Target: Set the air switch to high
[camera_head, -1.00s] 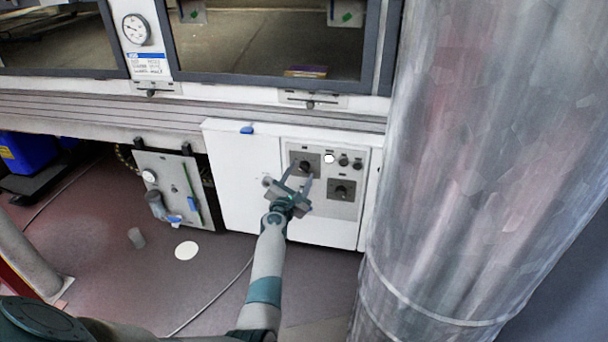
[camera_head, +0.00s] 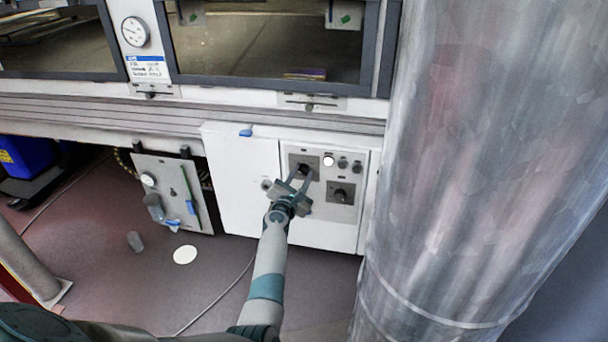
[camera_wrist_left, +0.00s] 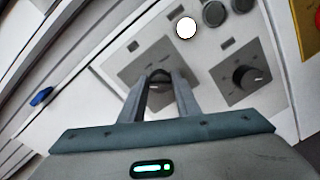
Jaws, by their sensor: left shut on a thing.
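The control panel (camera_head: 327,213) on the white cabinet carries two dark rotary knobs on square plates. The upper left knob (camera_wrist_left: 159,76) is between the fingertips of my left gripper (camera_head: 302,173), which is shut on it. In the left wrist view the fingers (camera_wrist_left: 160,88) touch its sides and hide part of it, so its pointer cannot be read. The lower right knob (camera_head: 340,195) is free, and it also shows in the left wrist view (camera_wrist_left: 250,78) with a pale pointer mark. The labels are too small to read, so I cannot tell which knob is the air switch. My right gripper is not in view.
A lit white button (camera_head: 328,161) and two dark buttons (camera_head: 350,164) sit above the lower right knob. A large metal duct (camera_head: 480,170) stands close on the right. A grey panel with a gauge (camera_head: 172,192) hangs at left.

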